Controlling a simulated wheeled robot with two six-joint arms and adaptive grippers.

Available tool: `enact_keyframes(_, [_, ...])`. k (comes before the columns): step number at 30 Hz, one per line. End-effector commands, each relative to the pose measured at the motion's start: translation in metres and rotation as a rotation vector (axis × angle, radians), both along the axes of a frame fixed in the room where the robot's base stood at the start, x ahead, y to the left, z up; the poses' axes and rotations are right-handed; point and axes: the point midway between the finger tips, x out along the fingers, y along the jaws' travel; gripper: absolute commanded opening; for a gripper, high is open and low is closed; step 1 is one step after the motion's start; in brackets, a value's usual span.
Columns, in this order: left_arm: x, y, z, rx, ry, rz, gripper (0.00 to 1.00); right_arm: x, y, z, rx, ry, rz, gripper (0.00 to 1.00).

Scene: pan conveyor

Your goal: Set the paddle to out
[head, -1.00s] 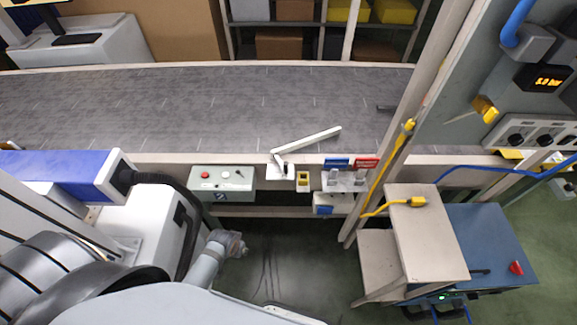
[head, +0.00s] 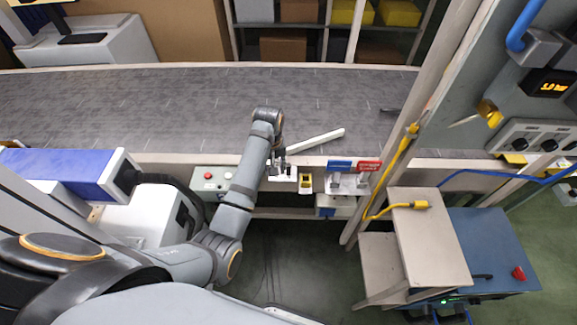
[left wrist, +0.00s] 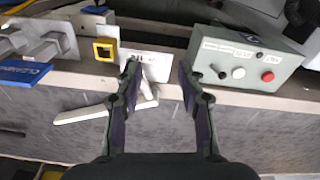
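The paddle (head: 318,138) is a pale bar that reaches diagonally over the near edge of the grey belt, up and to the right from its pivot by the rail. In the left wrist view the paddle (left wrist: 85,115) points to the left. Its white base plate (left wrist: 145,64) shows between and beyond my fingers. My left gripper (head: 279,170) is over the paddle's pivot end and partly hides it. In the left wrist view my left gripper (left wrist: 159,75) is open, with the pivot end between its fingers; contact cannot be told. My right gripper is not in view.
A control box (head: 211,181) with buttons is left of the paddle base. A yellow-framed part (head: 305,183) sits just right of it, then blue (head: 340,166) and red (head: 369,166) labels. A post (head: 409,135) with a yellow cable stands further right. The belt (head: 180,100) is mostly clear.

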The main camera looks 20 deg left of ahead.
Motion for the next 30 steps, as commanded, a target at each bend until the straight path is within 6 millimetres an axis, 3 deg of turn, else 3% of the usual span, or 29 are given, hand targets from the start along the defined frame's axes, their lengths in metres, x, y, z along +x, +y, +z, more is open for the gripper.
enact_keyframes(1, [0.019,-0.01,0.015,-0.011,0.014,0.023,0.39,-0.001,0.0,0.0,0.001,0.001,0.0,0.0])
enact_keyframes(4, [0.042,-0.023,0.037,-0.017,0.048,0.068,0.39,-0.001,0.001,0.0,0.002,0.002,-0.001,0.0])
enact_keyframes(8, [0.053,-0.031,0.052,-0.018,0.071,0.093,0.39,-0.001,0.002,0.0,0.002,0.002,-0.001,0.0])
enact_keyframes(13, [0.054,-0.032,0.051,-0.017,0.076,0.098,0.39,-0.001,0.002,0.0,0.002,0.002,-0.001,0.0])
enact_keyframes(17, [0.054,-0.032,0.037,-0.017,0.077,0.097,0.39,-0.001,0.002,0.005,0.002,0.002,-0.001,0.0])
enact_keyframes(24, [0.053,-0.032,-0.015,-0.016,0.077,0.096,0.39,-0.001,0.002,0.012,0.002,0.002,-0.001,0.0])
enact_keyframes(30, [0.054,-0.032,-0.045,-0.017,0.074,0.096,0.39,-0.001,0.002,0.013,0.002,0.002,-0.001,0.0])
